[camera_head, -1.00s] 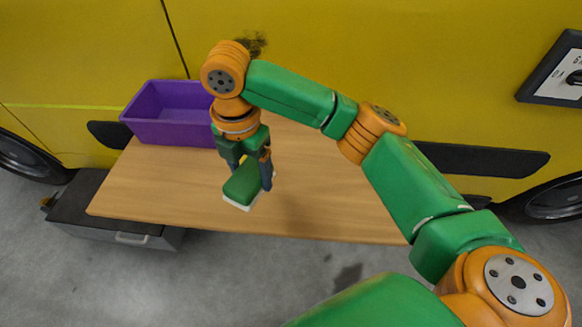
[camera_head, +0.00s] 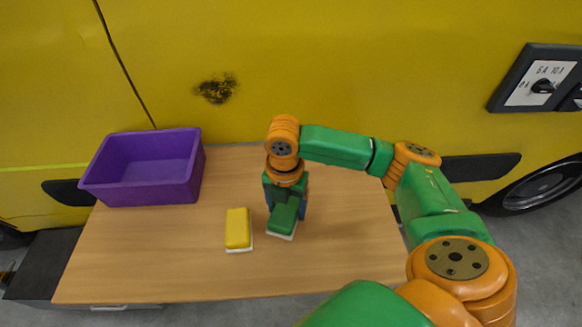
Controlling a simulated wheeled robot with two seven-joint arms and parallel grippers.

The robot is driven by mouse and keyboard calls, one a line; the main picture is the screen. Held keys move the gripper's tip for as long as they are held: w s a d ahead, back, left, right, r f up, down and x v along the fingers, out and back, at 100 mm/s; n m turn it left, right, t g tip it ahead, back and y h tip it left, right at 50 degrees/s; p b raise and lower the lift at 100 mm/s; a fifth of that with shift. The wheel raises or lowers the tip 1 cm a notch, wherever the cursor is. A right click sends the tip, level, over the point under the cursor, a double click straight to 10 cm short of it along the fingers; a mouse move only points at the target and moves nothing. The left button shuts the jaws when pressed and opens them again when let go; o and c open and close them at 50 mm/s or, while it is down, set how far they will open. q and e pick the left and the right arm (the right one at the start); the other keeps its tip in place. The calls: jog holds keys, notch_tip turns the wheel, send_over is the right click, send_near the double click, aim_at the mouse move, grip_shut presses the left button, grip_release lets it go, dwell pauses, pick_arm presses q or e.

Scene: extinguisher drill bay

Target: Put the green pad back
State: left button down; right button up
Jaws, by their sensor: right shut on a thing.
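The green pad (camera_head: 282,219) has a green top and a white underside. My right gripper (camera_head: 286,205) is shut on it, to the right of a yellow pad. I cannot tell whether the green pad touches the table or hangs just above it. The yellow pad (camera_head: 238,229), also with a white underside, lies on the wooden table (camera_head: 180,265). My left gripper is not in view.
An open purple bin (camera_head: 145,194) stands at the table's back left and looks empty. A yellow vehicle side with a dark smudge (camera_head: 216,89) rises behind the table. The table is clear at the front and right.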

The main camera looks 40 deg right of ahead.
aim_at(290, 216)
jog(key=f, duration=0.2)
jog(key=d+f, duration=0.1)
jog(key=f, duration=0.1)
jog(key=shift+s+f+p, duration=0.1)
jog(key=shift+f+p, duration=0.1)
jog(key=shift+p, duration=0.1)
jog(key=o, duration=1.1)
notch_tip(290, 216, up, 12)
jog(key=shift+a+r, duration=0.1)
jog(key=shift+a, duration=0.05)
